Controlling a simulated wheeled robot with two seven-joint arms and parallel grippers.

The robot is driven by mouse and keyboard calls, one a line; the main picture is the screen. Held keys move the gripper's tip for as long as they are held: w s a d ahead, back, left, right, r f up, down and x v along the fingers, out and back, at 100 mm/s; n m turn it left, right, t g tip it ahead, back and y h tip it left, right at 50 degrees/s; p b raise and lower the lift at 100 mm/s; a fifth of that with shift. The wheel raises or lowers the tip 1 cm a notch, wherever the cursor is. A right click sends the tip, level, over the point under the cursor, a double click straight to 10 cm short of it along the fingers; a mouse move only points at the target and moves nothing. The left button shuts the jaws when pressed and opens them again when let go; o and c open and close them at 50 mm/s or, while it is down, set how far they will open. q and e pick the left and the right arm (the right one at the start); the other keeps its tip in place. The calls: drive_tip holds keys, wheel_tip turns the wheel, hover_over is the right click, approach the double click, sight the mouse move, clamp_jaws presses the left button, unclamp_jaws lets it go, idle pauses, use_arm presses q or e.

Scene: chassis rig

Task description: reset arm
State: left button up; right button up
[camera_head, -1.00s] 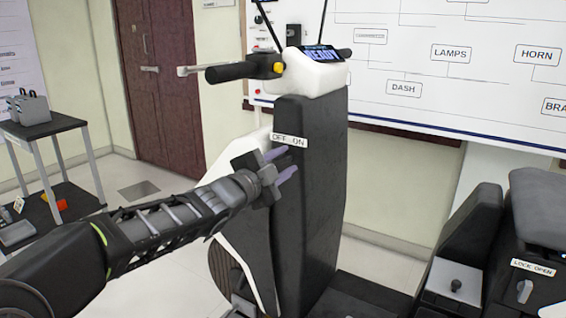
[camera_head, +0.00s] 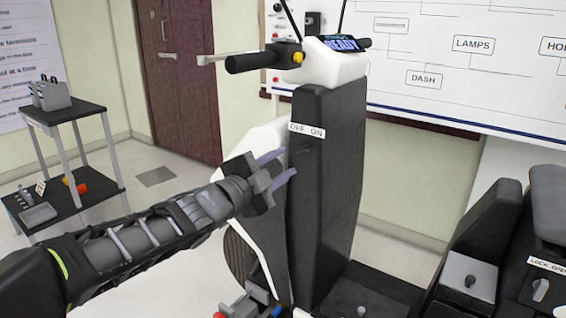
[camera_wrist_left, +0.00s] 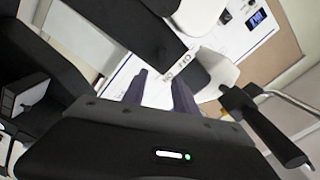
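My left arm comes in from the left in the head view. Its gripper (camera_head: 277,168) has two purple-grey fingers spread apart, with nothing between them. The fingers point at the dark upright column (camera_head: 328,205) of the scooter-like rig, just below its OFF ON label (camera_head: 307,130). I cannot tell whether the tips touch it. In the left wrist view the same open fingers (camera_wrist_left: 160,92) show, with the label (camera_wrist_left: 176,67) beyond them. My right gripper is not in view.
A handlebar grip (camera_head: 250,63) and a lit READY display (camera_head: 342,43) top the rig. A black shelf cart (camera_head: 62,112) stands at left. A dark seat unit with a LOCK OPEN label (camera_head: 545,265) is at right. A whiteboard (camera_head: 450,70) hangs behind.

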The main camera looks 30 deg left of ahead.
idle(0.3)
use_arm(q)
wheel_tip(320, 180, down, 16)
drive_tip(key=w+d+n+g+y, duration=0.1)
drive_tip(key=w+d+n+g, duration=0.2)
drive_tip(key=n, duration=0.6)
drive_tip(key=s+d+f+n+g, duration=0.2)
drive_tip(key=d+f, duration=0.1)
drive_tip(key=f, duration=0.5)
drive_tip(key=s+d+f+n+g+h, duration=0.1)
drive_tip(key=s+d+f+g, duration=0.15)
drive_tip(key=f, duration=0.55)
drive_tip(key=s+d+f+n+g, duration=0.1)
drive_tip(key=d+f+n, duration=0.15)
drive_tip(key=f, duration=0.55)
drive_tip(key=s+d+f+n+g+h, duration=0.1)
drive_tip(key=s+d+f+g, duration=0.4)
drive_tip(key=s+f, duration=0.6)
drive_tip(key=s+d+f+g, duration=0.3)
drive_tip(key=s+d+f, duration=0.6)
drive_tip(key=s, duration=0.5)
wheel_tip(320, 180, up, 14)
drive_tip(key=p, duration=1.4)
drive_tip(key=shift+s+a+f+h+p, duration=0.2)
drive_tip(key=shift+s+a+h+p, duration=0.15)
drive_tip(key=shift+a+p, duration=0.1)
